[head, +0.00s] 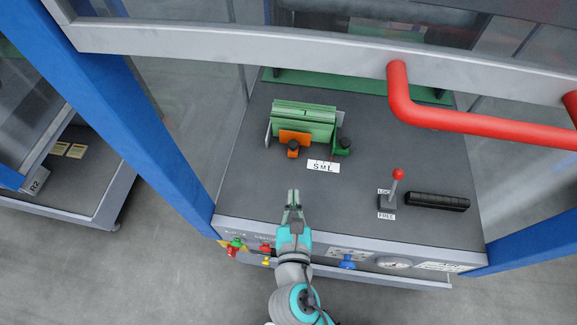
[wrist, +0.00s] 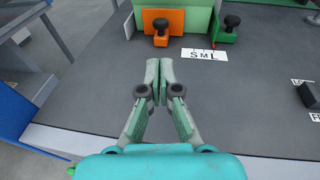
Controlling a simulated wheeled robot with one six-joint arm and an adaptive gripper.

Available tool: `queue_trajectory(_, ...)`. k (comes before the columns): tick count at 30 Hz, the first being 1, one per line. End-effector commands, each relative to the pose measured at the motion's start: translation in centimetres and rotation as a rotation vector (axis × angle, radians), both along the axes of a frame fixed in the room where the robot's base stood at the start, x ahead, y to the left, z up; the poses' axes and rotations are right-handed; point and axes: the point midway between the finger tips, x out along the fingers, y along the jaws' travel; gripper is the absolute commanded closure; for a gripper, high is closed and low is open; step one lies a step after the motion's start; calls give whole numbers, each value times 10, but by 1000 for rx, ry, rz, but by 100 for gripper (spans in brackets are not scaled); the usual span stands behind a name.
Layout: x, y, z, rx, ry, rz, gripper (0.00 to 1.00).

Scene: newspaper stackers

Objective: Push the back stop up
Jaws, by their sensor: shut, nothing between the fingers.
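An orange block (head: 294,137) with a dark knob stands against the front of a stack of green sheets (head: 304,117) on the grey deck. It also shows at the top of the wrist view (wrist: 163,22). A green block (head: 340,147) with a black knob stands at the stack's right front corner and shows in the wrist view too (wrist: 225,33). No label names the back stop, so I cannot tell which part it is. My gripper (head: 293,194) is shut and empty over the deck's front part, in front of the orange block and apart from it.
A white S M L label (head: 323,166) lies before the blocks. A red-knobbed lever (head: 396,182) and a black bar (head: 437,202) stand to the right. A raised frame with a red handle (head: 440,112) crosses above. Blue posts (head: 130,120) flank the deck.

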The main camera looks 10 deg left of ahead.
Motion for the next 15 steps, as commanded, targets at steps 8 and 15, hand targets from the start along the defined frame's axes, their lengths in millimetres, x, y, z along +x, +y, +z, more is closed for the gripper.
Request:
queue_trajectory(8,38,4,-6,2,-1,-5,100)
queue_trajectory(15,82,9,-14,0,-1,-4,100)
